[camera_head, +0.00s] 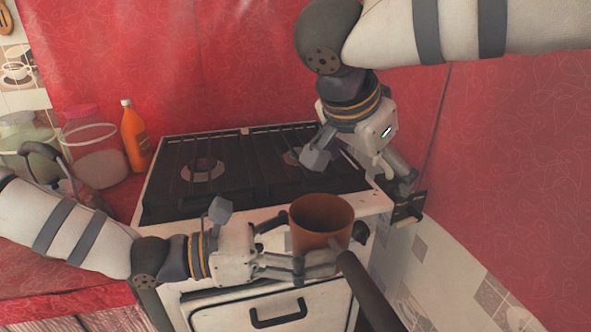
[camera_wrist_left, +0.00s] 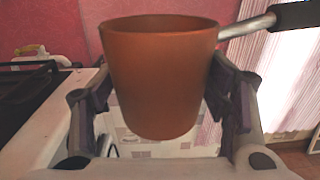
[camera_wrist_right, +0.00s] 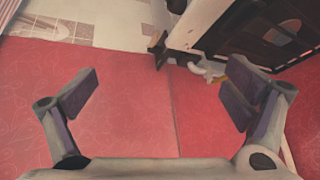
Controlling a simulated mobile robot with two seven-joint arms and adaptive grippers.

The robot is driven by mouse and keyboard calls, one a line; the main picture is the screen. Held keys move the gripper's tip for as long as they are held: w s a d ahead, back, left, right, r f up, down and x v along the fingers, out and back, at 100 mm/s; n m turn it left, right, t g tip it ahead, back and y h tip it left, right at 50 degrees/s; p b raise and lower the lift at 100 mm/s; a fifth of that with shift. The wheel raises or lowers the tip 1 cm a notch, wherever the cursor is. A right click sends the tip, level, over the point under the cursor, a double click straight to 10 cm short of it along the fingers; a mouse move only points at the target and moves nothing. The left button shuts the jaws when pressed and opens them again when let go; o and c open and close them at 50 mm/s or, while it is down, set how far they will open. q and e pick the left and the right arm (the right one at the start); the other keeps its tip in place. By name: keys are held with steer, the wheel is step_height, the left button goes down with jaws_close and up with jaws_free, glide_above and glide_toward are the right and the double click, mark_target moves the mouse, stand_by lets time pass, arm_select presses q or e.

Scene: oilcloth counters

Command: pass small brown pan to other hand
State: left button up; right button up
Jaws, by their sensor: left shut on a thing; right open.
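The small brown pan (camera_head: 321,219) is held upright in front of the stove, with its dark handle (camera_head: 366,292) pointing down to the lower right in the head view. My left gripper (camera_head: 300,262) is shut on the pan's body. In the left wrist view the pan (camera_wrist_left: 160,75) sits between the two fingers, with its handle (camera_wrist_left: 262,22) going off to the upper right. My right gripper (camera_head: 362,172) is open and empty above and behind the pan, over the stove's right edge. The right wrist view shows nothing between its fingers (camera_wrist_right: 160,98).
The white stove (camera_head: 257,169) with black burner grates is just behind the pan. An orange bottle (camera_head: 134,136) and glass jars (camera_head: 92,148) stand on the red counter at left. A dark bracket (camera_head: 408,207) sticks out at the stove's right corner. Red-covered walls stand behind and right.

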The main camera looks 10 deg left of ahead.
steer(key=s+a+r+n+g+y, duration=0.2)
steer(key=s+a+r+n, duration=0.25)
steer(key=s+a, duration=0.6)
steer(key=x, duration=0.3)
steer(key=d+x, duration=0.1)
steer(key=x, duration=0.3)
steer(key=s+x, duration=0.1)
steer(key=x, duration=0.3)
steer(key=shift+d, duration=0.2)
steer(key=shift+c, duration=0.2)
arm_select(q)
steer(key=shift+d+r, duration=0.1)
arm_select(e)
steer(key=c, duration=1.8)
arm_select(q)
steer(key=o, duration=1.8)
arm_select(e)
steer(key=shift+c, duration=0.2)
arm_select(q)
steer(key=shift+o, duration=0.2)
